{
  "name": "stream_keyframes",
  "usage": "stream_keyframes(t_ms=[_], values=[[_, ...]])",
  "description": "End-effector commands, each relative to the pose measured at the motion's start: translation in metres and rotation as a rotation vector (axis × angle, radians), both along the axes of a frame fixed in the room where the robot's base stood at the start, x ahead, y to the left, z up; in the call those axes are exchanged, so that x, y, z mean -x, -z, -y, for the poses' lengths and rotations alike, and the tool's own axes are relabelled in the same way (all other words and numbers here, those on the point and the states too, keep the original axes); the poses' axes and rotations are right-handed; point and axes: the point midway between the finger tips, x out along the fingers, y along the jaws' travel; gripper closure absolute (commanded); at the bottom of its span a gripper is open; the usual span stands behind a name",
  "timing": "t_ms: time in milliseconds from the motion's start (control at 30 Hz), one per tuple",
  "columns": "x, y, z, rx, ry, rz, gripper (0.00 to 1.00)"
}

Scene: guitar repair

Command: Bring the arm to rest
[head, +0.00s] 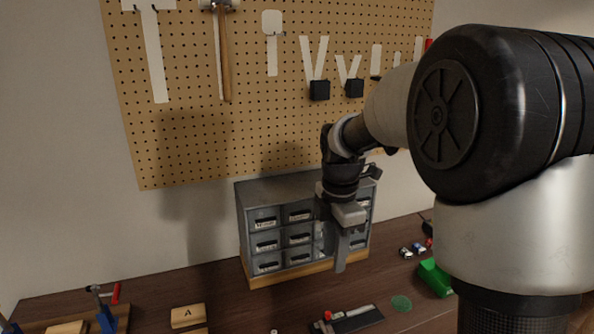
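My arm reaches in from the right edge of the head view toward the pegboard wall. My gripper (341,262) hangs down in front of the right part of the grey drawer cabinet (256,222). It is seen side-on, so one finger covers the other and the gap between them is hidden. I see nothing clearly held in it. The gripper and wrist hide some of the cabinet's drawers. It appears to be above the workbench (225,300), not touching it.
A pegboard (190,140) holds a hammer (224,60) and tool outlines. The bench's left middle is clear.

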Motion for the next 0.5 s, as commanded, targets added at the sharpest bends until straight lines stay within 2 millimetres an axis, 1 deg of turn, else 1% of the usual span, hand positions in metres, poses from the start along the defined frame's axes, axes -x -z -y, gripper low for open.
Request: stream_keyframes(t_ms=[33,67,100,167,200,333,400,500], values=[[0.013,-0.024,0.004,-0.005,0.103,0.036,0.68],[0.021,-0.036,0.006,-0.01,0.179,0.057,0.68],[0.035,-0.05,0.009,-0.02,0.29,0.083,0.68],[0.057,-0.071,0.013,-0.045,0.471,0.126,0.68],[0.072,-0.083,0.016,-0.066,0.59,0.153,0.68],[0.121,-0.112,0.024,-0.158,0.978,0.233,0.68],[0.147,-0.121,0.028,-0.221,1.179,0.265,0.68],[0.178,-0.127,0.032,-0.318,1.433,0.298,0.68]])
